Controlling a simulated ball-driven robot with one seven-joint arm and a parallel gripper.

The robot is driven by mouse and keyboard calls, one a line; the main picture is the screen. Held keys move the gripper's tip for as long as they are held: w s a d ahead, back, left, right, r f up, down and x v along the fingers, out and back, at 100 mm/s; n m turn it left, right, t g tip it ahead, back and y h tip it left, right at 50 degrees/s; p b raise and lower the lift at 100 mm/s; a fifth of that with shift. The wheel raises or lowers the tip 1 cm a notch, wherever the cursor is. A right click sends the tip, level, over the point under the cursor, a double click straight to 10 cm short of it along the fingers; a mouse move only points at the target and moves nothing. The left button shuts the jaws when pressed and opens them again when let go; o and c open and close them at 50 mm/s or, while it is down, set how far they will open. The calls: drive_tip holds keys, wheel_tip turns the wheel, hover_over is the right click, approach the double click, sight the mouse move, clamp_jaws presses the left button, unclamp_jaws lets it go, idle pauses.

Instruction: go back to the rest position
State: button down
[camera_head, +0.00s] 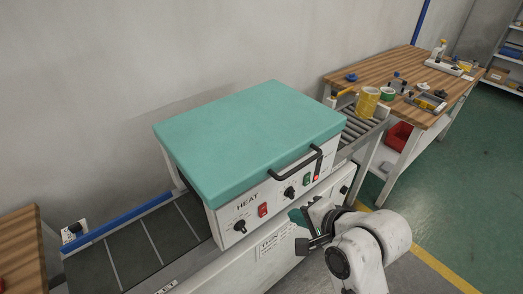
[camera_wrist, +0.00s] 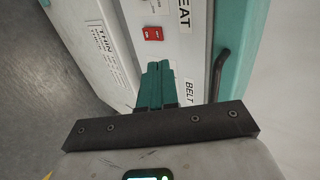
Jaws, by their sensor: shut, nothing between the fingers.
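My gripper (camera_head: 297,217) is in front of the heat machine, close to its front panel, at the lower middle of the head view. In the wrist view my gripper (camera_wrist: 158,66) shows its two teal fingers pressed together with nothing between them. The machine's teal lid (camera_head: 250,135) is down, with a black handle (camera_head: 297,163) on its front edge. The fingers point toward the white front panel (camera_wrist: 175,50) near the BELT label. Whether they touch the panel I cannot tell.
A dark conveyor belt (camera_head: 110,262) leads in on the left. The green floor at right is clear.

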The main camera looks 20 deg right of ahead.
drive_tip(key=s+d+f+n+g+h, duration=0.1)
drive_tip(key=s+f+n+g, duration=0.2)
drive_tip(key=s, duration=0.5)
drive_tip(key=s+d+f+n+g+h, duration=0.1)
drive_tip(key=s+d+f+n+g, duration=0.1)
drive_tip(key=s+f+n, duration=0.4)
drive_tip(key=s+d+f+n+g+h, duration=0.1)
drive_tip(key=s+d+f+n+g, duration=0.1)
drive_tip(key=s, duration=0.8)
wheel_tip(320, 180, down, 3)
drive_tip(key=n+g, duration=0.1)
drive_tip(key=n, duration=0.1)
drive_tip(key=shift+d+f+n+g, duration=0.2)
drive_tip(key=shift+d+n+g, duration=0.05)
drive_tip(key=shift+n+g, duration=0.15)
